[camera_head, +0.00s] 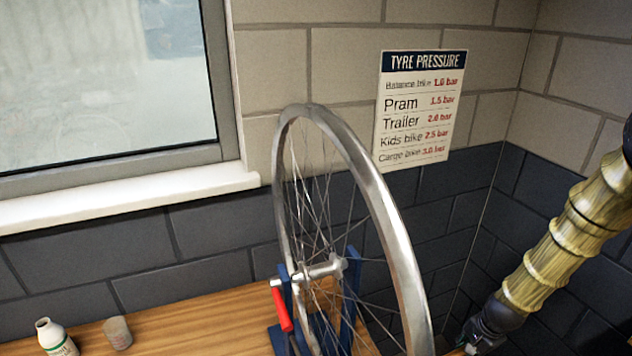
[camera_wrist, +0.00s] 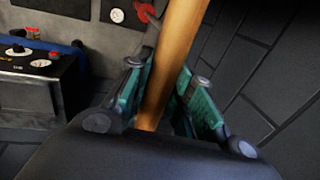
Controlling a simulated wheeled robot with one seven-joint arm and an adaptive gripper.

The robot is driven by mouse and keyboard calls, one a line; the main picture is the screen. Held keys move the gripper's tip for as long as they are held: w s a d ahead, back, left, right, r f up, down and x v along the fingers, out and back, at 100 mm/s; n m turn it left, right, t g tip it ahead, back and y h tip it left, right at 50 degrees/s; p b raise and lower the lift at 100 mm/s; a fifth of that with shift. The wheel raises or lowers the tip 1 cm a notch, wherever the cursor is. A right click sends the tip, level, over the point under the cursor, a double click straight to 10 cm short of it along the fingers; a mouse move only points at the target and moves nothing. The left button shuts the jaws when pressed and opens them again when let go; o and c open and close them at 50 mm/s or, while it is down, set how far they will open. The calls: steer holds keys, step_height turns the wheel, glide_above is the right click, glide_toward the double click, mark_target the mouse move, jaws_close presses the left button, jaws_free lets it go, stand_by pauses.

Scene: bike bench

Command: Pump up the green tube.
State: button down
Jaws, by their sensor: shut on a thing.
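My gripper (camera_wrist: 165,88) shows in the wrist view, its teal-padded fingers on either side of a long brown wooden-looking bar (camera_wrist: 182,32). It is shut on this bar, which runs up and out of the top of the picture. What the bar belongs to cannot be told. In the head view my arm comes in from the right, and the gripper end is at the lower right, partly cut off by the frame. No green tube shows in either view. A dark box with a red button and white dials (camera_wrist: 30,62) stands left of my gripper; I cannot tell whether it is a pump.
A bare wheel rim (camera_head: 377,190) stands in a blue stand (camera_head: 352,285) with a red lever (camera_head: 281,309) on the wooden bench (camera_head: 200,322). A white bottle (camera_head: 55,338) and a grey cup (camera_head: 118,333) are at left. A tyre pressure sign (camera_head: 420,110) hangs behind.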

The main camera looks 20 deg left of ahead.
step_height(320, 180, down, 17)
steer(key=b, duration=0.9)
steer(key=shift+r, duration=0.15)
stand_by(1.4)
steer(key=c, duration=1.2)
jaws_free()
steer(key=shift+o, duration=0.2)
step_height(320, 180, up, 12)
steer(key=s+d, duration=0.1)
steer(key=s, duration=0.1)
steer(key=s+f+n+g+h, duration=0.1)
steer(key=s+f+n, duration=0.2)
steer(key=s+f, duration=0.5)
steer(key=s+f+n+h, duration=0.15)
steer(key=s+f, duration=0.25)
steer(key=s, duration=0.7)
steer(key=s+f+n, duration=0.1)
steer(key=s+n, duration=0.1)
steer(key=s, duration=0.7)
steer(key=s+a+f+n+y, duration=0.1)
steer(key=s+f+n, duration=0.1)
steer(key=s, duration=0.7)
steer(key=shift+s+a+n+g, duration=0.2)
steer(key=shift+n+g, duration=0.2)
steer(key=shift+n, duration=0.35)
